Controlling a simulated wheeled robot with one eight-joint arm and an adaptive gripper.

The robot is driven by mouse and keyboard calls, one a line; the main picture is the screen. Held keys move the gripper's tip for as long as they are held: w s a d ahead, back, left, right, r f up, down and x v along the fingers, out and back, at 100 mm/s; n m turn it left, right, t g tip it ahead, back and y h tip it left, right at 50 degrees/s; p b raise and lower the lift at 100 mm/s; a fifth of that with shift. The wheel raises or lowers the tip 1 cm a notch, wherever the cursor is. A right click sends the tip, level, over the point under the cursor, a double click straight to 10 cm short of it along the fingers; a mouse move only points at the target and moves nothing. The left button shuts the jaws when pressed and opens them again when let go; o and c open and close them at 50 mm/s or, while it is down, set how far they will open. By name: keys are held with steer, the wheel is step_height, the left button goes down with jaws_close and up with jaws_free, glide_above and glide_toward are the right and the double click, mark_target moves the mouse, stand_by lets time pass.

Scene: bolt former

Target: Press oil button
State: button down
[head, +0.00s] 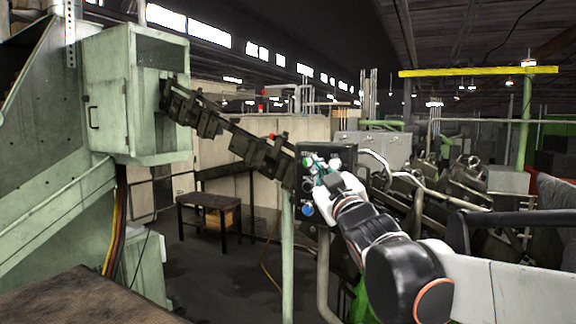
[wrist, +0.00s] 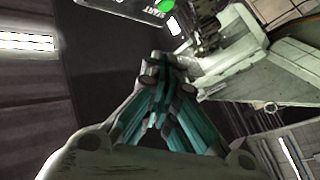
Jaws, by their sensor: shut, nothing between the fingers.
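A dark control box (head: 301,238) stands on a pale post in the middle of the head view. It carries a green button (head: 307,161), a pale button (head: 335,163) and a blue button (head: 307,210). The lettering is too small to tell which is the oil button. My gripper (head: 316,163) is in front of the box's upper part and hides some of its face; I cannot tell whether it touches. In the wrist view my gripper (wrist: 163,62) has its teal fingers together and empty. A lit green button (wrist: 165,4) shows at that view's top edge, apart from the fingertips.
A pale green machine (head: 157,90) stands at the left, with a jointed dark metal arm (head: 235,137) reaching from it to the control box. A small brown table (head: 208,200) stands behind on the floor. Dark machinery (head: 480,195) fills the right side.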

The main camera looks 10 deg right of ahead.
mark_target(330, 165)
steer(key=shift+w+d+b, duration=0.25)
steer(key=shift+w+d, duration=0.55)
steer(key=shift+w, duration=0.3)
steer(key=shift+w+d+b, duration=0.2)
steer(key=shift+w+d, duration=0.65)
steer(key=shift+w, duration=0.3)
steer(key=shift+w+d+b, duration=0.25)
steer(key=shift+w+d, duration=0.55)
steer(key=shift+w, duration=0.3)
steer(key=shift+w+d, duration=0.1)
steer(key=shift+w+d, duration=0.2)
steer(key=shift+w, duration=0.05)
steer(key=shift+w+d, duration=0.25)
steer(key=shift+w, duration=0.1)
steer(key=shift+s+a, duration=0.55)
steer(key=shift+s, duration=0.15)
steer(key=s+a, duration=0.1)
steer(key=s, duration=0.1)
steer(key=s+a, duration=0.2)
steer(key=shift+p, duration=0.35)
